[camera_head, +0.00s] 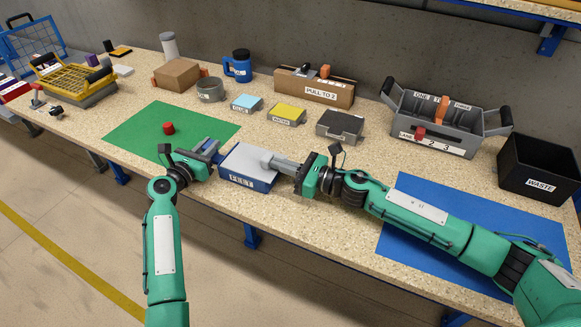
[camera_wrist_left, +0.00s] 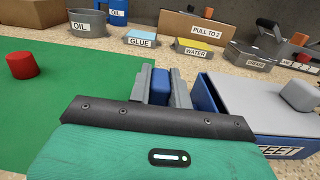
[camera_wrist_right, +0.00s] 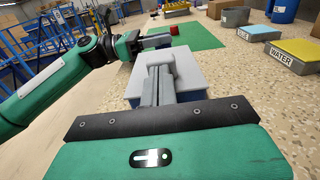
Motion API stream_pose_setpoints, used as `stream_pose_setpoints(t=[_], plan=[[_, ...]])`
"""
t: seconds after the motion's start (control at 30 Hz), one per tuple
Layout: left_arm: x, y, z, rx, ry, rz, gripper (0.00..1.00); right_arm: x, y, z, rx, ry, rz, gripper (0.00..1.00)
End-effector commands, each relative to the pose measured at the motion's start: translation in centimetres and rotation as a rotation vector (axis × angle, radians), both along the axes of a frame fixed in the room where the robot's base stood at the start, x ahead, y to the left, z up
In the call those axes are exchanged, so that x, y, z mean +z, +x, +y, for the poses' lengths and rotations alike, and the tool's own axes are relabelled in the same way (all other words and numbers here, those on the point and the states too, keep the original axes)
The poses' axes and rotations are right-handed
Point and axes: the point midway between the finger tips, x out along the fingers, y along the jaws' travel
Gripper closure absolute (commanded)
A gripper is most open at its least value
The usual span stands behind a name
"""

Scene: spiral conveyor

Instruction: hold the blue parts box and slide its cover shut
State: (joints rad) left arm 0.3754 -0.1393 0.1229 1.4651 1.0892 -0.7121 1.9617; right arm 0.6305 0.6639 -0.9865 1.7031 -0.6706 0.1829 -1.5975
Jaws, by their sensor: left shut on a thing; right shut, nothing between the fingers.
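The blue parts box (camera_head: 240,181) with a white label stands near the table's front edge, between my two grippers. Its light grey cover (camera_head: 244,163) lies over most of the top; whether a gap is left at the left end is hard to tell. My left gripper (camera_head: 212,151) is shut on a blue grip (camera_wrist_left: 160,86) at the box's left side. My right gripper (camera_head: 277,163) is shut and empty, its fingertips (camera_wrist_right: 157,82) at the cover's pale knob (camera_wrist_right: 159,58). The knob also shows in the left wrist view (camera_wrist_left: 299,95). I cannot tell whether they touch.
A green mat (camera_head: 140,130) with a red cylinder (camera_head: 168,128) lies left, and a blue mat (camera_head: 400,240) lies under my right arm. Glue (camera_head: 246,102), water (camera_head: 286,114) and dark grey (camera_head: 340,125) boxes stand behind. A black waste bin (camera_head: 540,170) is far right.

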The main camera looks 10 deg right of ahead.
Motion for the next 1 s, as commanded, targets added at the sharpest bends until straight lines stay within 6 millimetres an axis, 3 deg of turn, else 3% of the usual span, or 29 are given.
stream_pose_setpoints(t=[0.07,0.37,1.0], plan=[[-0.5,-0.1,0.0,-0.002,0.003,0.008,1.00,0.1,0.6,1.1,0.002,0.001,-0.003,1.00],[-0.5,-0.1,0.0,-0.002,0.003,0.008,1.00,-0.1,0.2,0.4,0.000,-0.001,0.000,1.00],[-0.6,-0.1,-0.1,-0.003,0.003,0.009,1.00,-0.1,-5.7,-8.7,-0.001,-0.002,0.001,1.00]])
